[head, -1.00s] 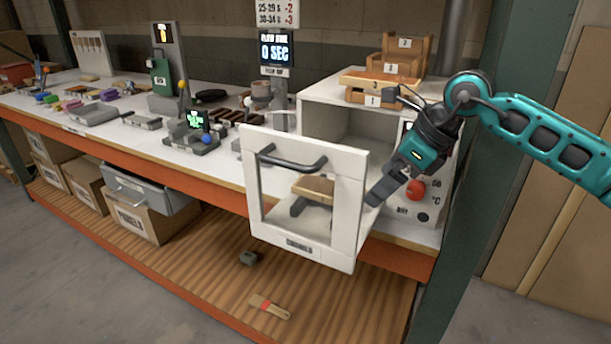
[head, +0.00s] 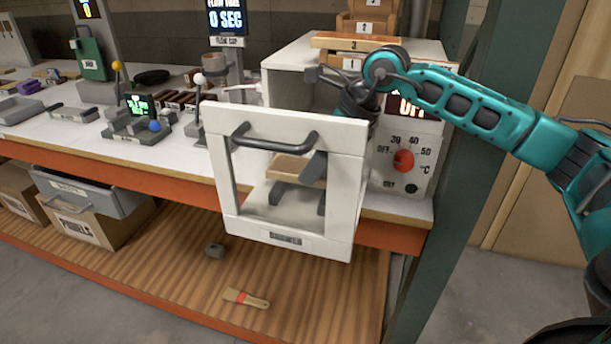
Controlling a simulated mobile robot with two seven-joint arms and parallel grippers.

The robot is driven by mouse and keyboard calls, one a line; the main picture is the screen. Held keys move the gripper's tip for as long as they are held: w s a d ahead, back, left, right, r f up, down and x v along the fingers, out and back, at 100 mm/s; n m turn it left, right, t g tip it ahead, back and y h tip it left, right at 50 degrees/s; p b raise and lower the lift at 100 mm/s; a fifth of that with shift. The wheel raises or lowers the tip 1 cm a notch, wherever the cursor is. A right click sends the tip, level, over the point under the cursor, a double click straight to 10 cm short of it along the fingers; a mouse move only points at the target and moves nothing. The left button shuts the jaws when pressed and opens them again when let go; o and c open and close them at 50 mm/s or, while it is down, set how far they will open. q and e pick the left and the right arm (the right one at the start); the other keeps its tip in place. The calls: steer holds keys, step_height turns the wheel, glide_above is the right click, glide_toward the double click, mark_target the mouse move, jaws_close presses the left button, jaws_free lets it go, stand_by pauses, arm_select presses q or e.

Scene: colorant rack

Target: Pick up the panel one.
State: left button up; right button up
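A wooden panel (head: 288,167) shows through the window of the open white oven door (head: 220,175) in the head view. No number can be read on it. Dark grey bars show beside and below it; one (head: 313,168) appears to be a finger of my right gripper. That gripper reaches down behind the door, mostly hidden, and I cannot tell whether it touches the panel. Another wooden piece, labelled 1 (head: 352,64), lies on top of the oven (head: 282,61), under a long piece labelled 3 (head: 335,41). My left gripper is not in view.
The oven's control face with a red knob (head: 403,160) is right of the door. The door has a dark bar handle (head: 275,143). A green post (head: 432,200) stands at right. The workbench (head: 60,140) holds several tools at left. A brush (head: 246,298) lies on the lower shelf.

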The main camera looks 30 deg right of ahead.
steer(key=shift+x, duration=1.1)
steer(key=shift+r, duration=0.15)
steer(key=c, duration=1.2)
steer(key=shift+r, duration=0.1)
